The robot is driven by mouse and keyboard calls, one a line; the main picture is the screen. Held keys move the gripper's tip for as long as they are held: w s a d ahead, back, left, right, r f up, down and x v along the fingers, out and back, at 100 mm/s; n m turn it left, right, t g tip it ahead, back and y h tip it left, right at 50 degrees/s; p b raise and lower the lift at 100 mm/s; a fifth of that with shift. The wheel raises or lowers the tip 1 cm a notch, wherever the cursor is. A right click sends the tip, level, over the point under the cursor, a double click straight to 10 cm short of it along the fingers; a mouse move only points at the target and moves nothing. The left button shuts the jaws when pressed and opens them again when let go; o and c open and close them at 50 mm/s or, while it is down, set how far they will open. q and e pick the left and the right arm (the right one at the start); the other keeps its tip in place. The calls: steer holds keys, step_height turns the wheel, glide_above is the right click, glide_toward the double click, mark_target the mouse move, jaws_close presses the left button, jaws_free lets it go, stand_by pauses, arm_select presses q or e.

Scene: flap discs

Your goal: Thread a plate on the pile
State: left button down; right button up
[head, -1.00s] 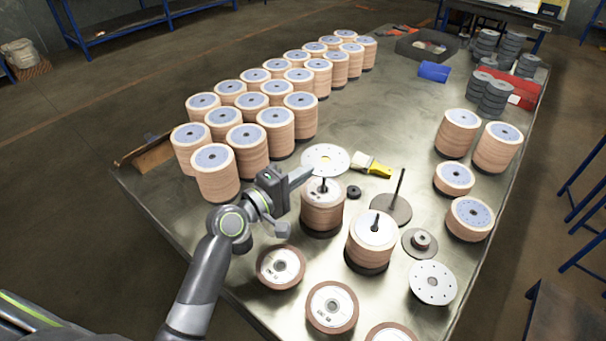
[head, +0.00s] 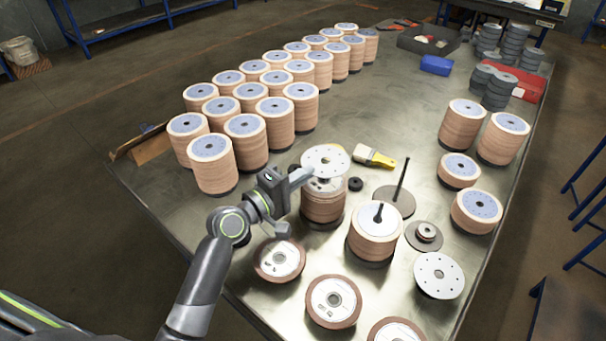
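A thin white plate (head: 326,156) with small holes is held flat at its left edge by my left gripper (head: 308,175). The gripper is shut on it. The plate is over the brown disc pile (head: 322,204) and hides much of the pile's top and its spindle. I cannot tell whether the spindle is in the plate's centre hole. A second pile (head: 375,235) with a black spindle tip stands to the right. Another white plate (head: 438,276) lies at the right front. My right gripper is not in view.
Loose flap discs (head: 279,259) lie at the table's front. A bare rod on a round base (head: 396,203), a brush (head: 373,156) and a small black ring (head: 355,184) are near the pile. Rows of disc stacks (head: 245,140) fill the left. The table's middle back is clear.

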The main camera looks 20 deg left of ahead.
arm_select(q)
steer(key=shift+f+b, duration=1.35)
steer(key=shift+f, duration=0.25)
